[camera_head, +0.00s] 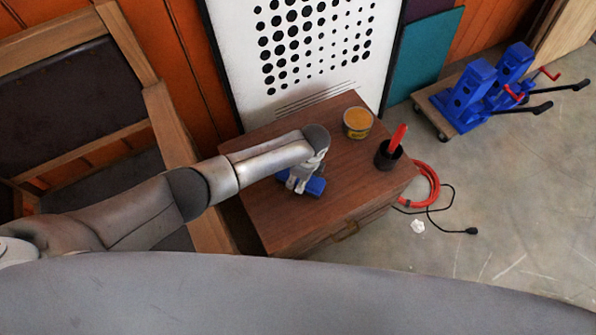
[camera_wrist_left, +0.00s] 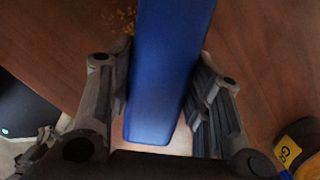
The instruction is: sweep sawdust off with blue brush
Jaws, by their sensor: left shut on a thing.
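The blue brush (camera_head: 316,187) is on or just above the brown wooden cabinet top (camera_head: 285,225), partly hidden by my left gripper (camera_head: 298,184). In the left wrist view the smooth blue body of the brush (camera_wrist_left: 168,70) runs between the two fingers, and the gripper is shut on it. Its bristles are not visible. Small orange-yellow specks of sawdust (camera_wrist_left: 122,22) lie on the wood beside the brush in the left wrist view. I cannot make out the sawdust in the head view. My right gripper is not in view.
A yellow-labelled tin (camera_head: 357,123) and a black cup (camera_head: 388,156) holding a red-handled thing stand at the cabinet's far right. A red cable (camera_head: 428,184) lies on the floor. Blue presses (camera_head: 468,98) stand on a low cart behind. The cabinet's front right is clear.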

